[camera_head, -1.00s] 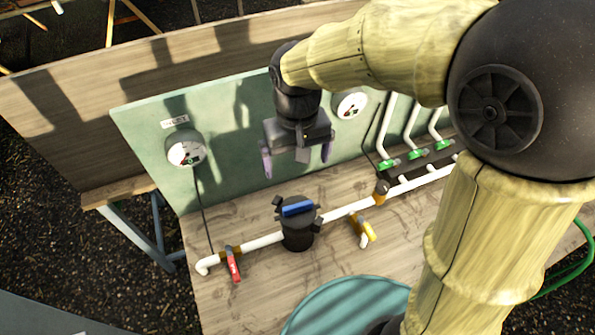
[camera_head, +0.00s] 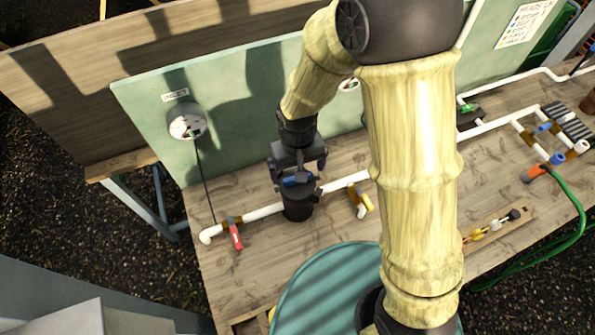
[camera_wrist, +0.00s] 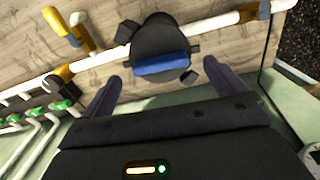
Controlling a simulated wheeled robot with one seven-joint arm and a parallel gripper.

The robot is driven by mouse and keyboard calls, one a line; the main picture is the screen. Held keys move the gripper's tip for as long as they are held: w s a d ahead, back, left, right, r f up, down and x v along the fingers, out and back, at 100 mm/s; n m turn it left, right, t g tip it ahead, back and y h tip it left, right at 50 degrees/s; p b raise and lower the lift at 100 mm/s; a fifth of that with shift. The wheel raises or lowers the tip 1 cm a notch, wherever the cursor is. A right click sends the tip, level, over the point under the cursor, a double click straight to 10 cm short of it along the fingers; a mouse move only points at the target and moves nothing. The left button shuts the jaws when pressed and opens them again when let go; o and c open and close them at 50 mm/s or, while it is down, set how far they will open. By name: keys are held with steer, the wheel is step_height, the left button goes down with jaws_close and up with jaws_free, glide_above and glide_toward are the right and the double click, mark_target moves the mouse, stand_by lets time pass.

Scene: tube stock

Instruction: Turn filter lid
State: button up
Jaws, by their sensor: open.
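The filter is a black canister (camera_head: 298,209) set in the white pipe on the bench. Its lid (camera_wrist: 166,40) is black, with a blue bar (camera_wrist: 160,64) across the top and dark lugs at its edge. My gripper (camera_head: 298,175) is just over the lid in the head view. In the wrist view my gripper (camera_wrist: 172,92) is open, with one finger on each side and the lid ahead between them. The fingers appear apart from the blue bar. In the head view my gripper partly hides the lid.
A red-handled valve (camera_head: 235,234) stands left of the filter and a yellow-handled valve (camera_head: 361,200) right of it. A green backboard with a gauge (camera_head: 187,122) rises behind. A round teal surface (camera_head: 318,280) is in front.

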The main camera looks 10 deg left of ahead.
mark_target(293, 190)
steer(key=shift+f, duration=1.4)
steer(key=shift+c, duration=0.5)
steer(key=c, duration=1)
steer(key=m, duration=0.4)
steer(key=shift+m, duration=0.4)
steer(key=m+p, duration=0.1)
steer(key=m, duration=0.3)
steer(key=shift+p, duration=0.4)
steer(key=o, duration=1.1)
